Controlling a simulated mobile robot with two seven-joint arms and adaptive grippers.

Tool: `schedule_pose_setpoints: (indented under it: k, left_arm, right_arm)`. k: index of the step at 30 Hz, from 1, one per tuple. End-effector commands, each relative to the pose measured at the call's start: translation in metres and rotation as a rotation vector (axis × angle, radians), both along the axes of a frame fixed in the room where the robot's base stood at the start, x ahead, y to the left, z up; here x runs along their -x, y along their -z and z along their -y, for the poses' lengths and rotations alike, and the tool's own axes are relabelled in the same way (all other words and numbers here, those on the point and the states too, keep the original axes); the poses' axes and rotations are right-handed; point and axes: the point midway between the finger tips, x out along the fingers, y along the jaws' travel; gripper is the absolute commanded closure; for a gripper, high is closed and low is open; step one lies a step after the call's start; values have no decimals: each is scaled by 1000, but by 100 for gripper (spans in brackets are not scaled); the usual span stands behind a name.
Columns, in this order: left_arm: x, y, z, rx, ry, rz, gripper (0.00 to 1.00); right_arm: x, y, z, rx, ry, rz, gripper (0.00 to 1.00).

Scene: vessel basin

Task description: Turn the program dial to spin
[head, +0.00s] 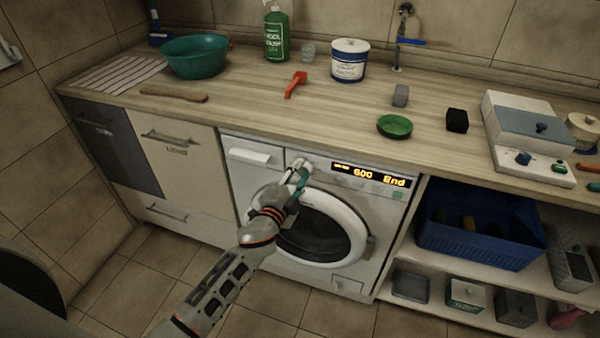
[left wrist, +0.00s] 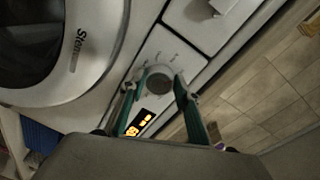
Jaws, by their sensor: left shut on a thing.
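The white washing machine (head: 255,183) stands under the wooden counter, its round door shut. Its lit display (head: 370,175) reads "600" and "End" in orange. The display also shows in the left wrist view (left wrist: 138,123). My left gripper (head: 300,170) reaches the control panel just left of the display and hides most of the program dial there. In the left wrist view the round pale dial (left wrist: 159,83) sits between the two green-sided fingers, and the gripper is shut on it. The dial's pointer and the small printed labels around it are too unclear to read. My right gripper is not in view.
The counter (head: 245,100) above holds a green bowl (head: 195,57), a green bottle (head: 277,35), a white-and-blue tub (head: 349,60) and a red-orange tool (head: 296,84). A blue basket (head: 480,240) stands on the shelf at right. The floor in front is clear.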

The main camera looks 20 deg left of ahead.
Motion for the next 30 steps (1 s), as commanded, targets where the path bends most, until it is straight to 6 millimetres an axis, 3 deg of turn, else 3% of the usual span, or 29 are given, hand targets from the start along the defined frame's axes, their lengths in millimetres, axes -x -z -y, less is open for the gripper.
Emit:
schedule_pose_setpoints:
  k: [10, 27, 28, 30]
  left_arm:
    - [0, -2, 0, -159, 0, 7, 90]
    - [0, -1, 0, -193, -1, 8, 90]
    - [0, -1, 0, -193, -1, 8, 63]
    - [0, -1, 0, -192, 0, 7, 51]
  right_arm:
    - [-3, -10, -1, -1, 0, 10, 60]
    - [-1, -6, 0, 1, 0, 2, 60]
    - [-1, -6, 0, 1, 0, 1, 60]
    - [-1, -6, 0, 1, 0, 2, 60]
